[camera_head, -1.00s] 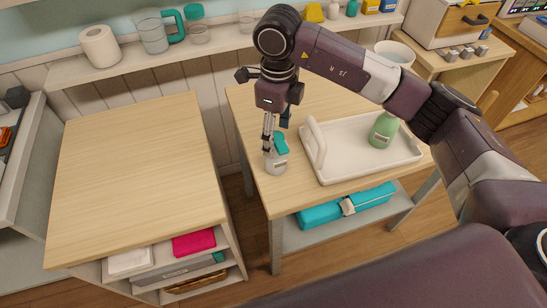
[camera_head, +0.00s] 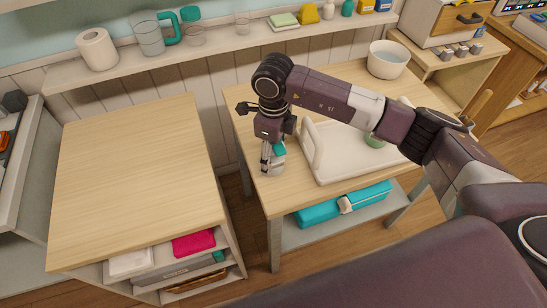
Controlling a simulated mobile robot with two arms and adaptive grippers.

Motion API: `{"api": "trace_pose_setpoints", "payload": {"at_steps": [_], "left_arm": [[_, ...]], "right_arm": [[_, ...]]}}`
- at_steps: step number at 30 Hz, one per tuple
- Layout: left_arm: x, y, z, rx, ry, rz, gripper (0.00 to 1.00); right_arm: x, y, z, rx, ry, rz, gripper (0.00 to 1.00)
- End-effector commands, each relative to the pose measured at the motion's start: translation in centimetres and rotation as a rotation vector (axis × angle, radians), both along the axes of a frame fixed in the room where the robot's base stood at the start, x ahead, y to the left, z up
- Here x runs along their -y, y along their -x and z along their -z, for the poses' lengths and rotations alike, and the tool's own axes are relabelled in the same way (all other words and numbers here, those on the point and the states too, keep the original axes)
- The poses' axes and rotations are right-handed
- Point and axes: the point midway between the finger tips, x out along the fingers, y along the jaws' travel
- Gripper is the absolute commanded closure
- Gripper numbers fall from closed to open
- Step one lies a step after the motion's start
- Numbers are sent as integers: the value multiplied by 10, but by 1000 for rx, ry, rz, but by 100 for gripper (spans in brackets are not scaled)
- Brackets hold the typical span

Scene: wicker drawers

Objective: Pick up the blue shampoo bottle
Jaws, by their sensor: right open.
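A small bottle with a pale grey body (camera_head: 278,168) and a teal-blue top stands upright near the front left corner of the right-hand wooden table. No other bottle on this table looks blue. My right gripper (camera_head: 267,163) points down at the bottle, its visible finger along the bottle's left side. It is open; the other finger is hard to make out, and I cannot tell whether the finger touches the bottle. My left gripper is not in view.
A white tray (camera_head: 335,173) with a raised handle lies just right of the bottle. It holds a green bottle (camera_head: 375,141), mostly hidden by my right arm. A white bowl (camera_head: 388,62) stands at the back. The left wooden cabinet top (camera_head: 135,180) is clear.

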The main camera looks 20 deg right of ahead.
Motion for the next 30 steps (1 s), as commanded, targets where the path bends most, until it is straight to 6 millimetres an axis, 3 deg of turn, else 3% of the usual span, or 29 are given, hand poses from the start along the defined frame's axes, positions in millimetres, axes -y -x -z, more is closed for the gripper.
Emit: {"api": "trace_pose_setpoints", "payload": {"at_steps": [2,14,23,30], "left_arm": [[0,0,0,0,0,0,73],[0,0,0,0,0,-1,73],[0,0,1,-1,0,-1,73],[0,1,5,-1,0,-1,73]], "right_arm": [[0,0,0,0,0,0,44],[0,0,-1,1,-1,1,88],[0,-1,-3,2,-1,1,89],[0,-2,-26,5,-2,1,89]]}}
